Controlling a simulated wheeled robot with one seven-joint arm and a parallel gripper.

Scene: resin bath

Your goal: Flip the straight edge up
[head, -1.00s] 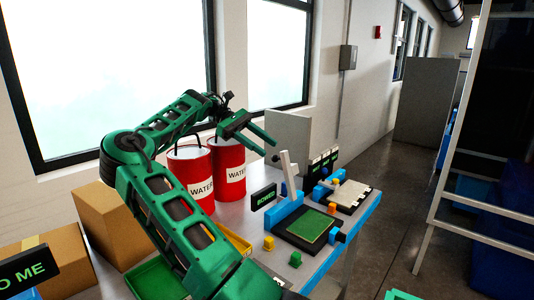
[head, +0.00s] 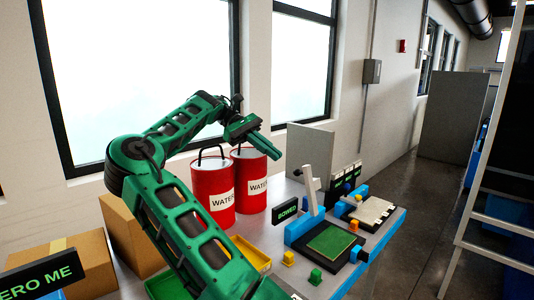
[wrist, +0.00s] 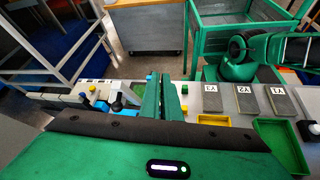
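The straight edge appears to be the pale grey bar (head: 312,190). It stands raised and slightly tilted on a blue fixture (head: 297,230) beside a green square plate (head: 331,239) on a dark base. A black sign reading BOWED (head: 285,210) is next to it. The bar's lower joint is hard to make out.
Two red WATER cans (head: 213,189) stand under my arm. A yellow block (head: 288,258) and a green block (head: 315,276) lie before the fixture. A second fixture with a pale plate (head: 372,211) stands behind it.

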